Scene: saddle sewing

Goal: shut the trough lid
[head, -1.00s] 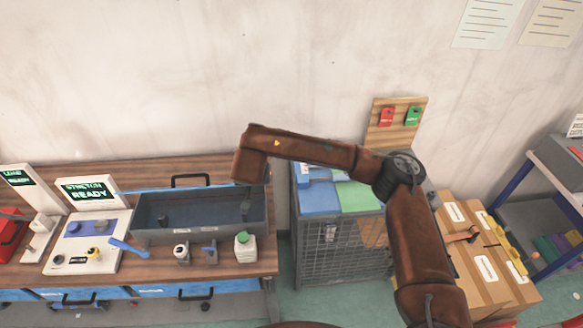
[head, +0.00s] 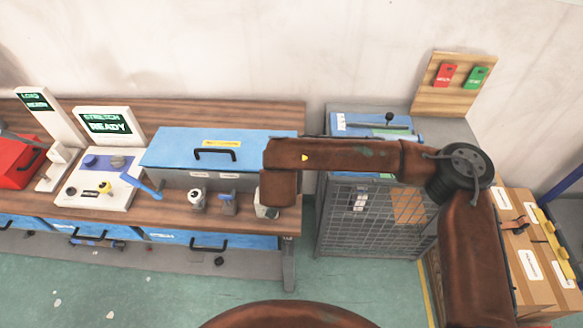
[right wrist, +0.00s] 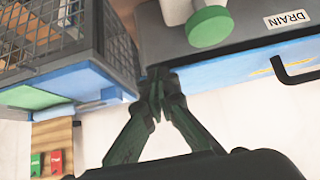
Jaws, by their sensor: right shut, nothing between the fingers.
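The blue trough lid (head: 180,148) lies flat over the grey trough (head: 175,179) on the bench in the head view, its black handle (head: 214,154) facing the front. In the right wrist view the lid (right wrist: 235,72) shows as a blue strip beside the trough wall (right wrist: 160,38), with part of the handle (right wrist: 295,72). My right gripper (right wrist: 156,76) is shut and empty, close to the trough's end near the lid's edge; I cannot tell if it touches. In the head view my arm hides this gripper and the lid's right end. My left gripper is out of view.
A green-capped bottle (right wrist: 208,26) stands beside the trough, partly hidden by my arm in the head view. A wire cage cabinet (head: 365,225) stands right of the bench. The stretch panel (head: 95,185) with a blue lever (head: 142,187) is left of the trough.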

